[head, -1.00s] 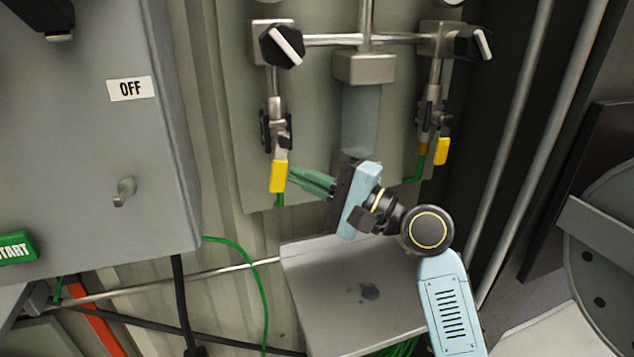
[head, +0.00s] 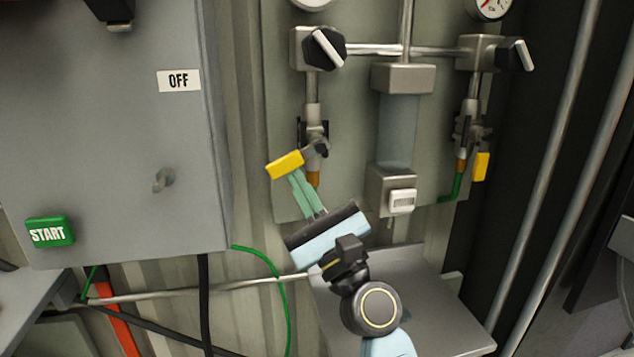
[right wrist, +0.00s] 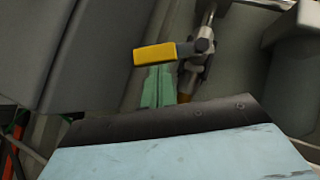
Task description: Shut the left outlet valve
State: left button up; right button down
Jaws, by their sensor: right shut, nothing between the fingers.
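The left outlet valve (head: 314,132) sits on its vertical pipe on the grey-green panel. Its yellow lever (head: 285,165) sticks out to the left, tilted a little down at its outer end. My right gripper (head: 296,178) is shut and empty, its green fingers pointing up with the tips right below the lever, touching or nearly so. In the right wrist view the lever (right wrist: 155,55) lies just above the green fingertips (right wrist: 158,72). The right outlet valve (head: 468,130) has its yellow lever (head: 481,166) hanging down. My left gripper is not in view.
A grey cabinet (head: 110,120) with an OFF label and green START button (head: 50,231) stands close on the left. Black knobs (head: 326,48) sit above the valves. A grey shelf (head: 420,290) lies below the panel. Green hoses hang nearby.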

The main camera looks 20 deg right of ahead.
jog(key=shift+a+r, duration=0.35)
jog(key=shift+r, duration=0.1)
jog(key=shift+w+a+r+p, duration=0.15)
jog(key=shift+a+r+p, duration=0.3)
jog(key=shift+a+p, duration=0.2)
jog(key=shift+r, duration=0.15)
jog(key=s+a+f+b, duration=0.1)
jog(key=s+f+b, duration=0.6)
jog(key=f+b, duration=0.2)
notch_tip(320, 180, down, 2)
jog(key=shift+a+f, duration=0.15)
jog(key=shift+a, duration=0.1)
jog(key=shift+a+f+n, duration=0.1)
jog(key=shift+n, duration=0.2)
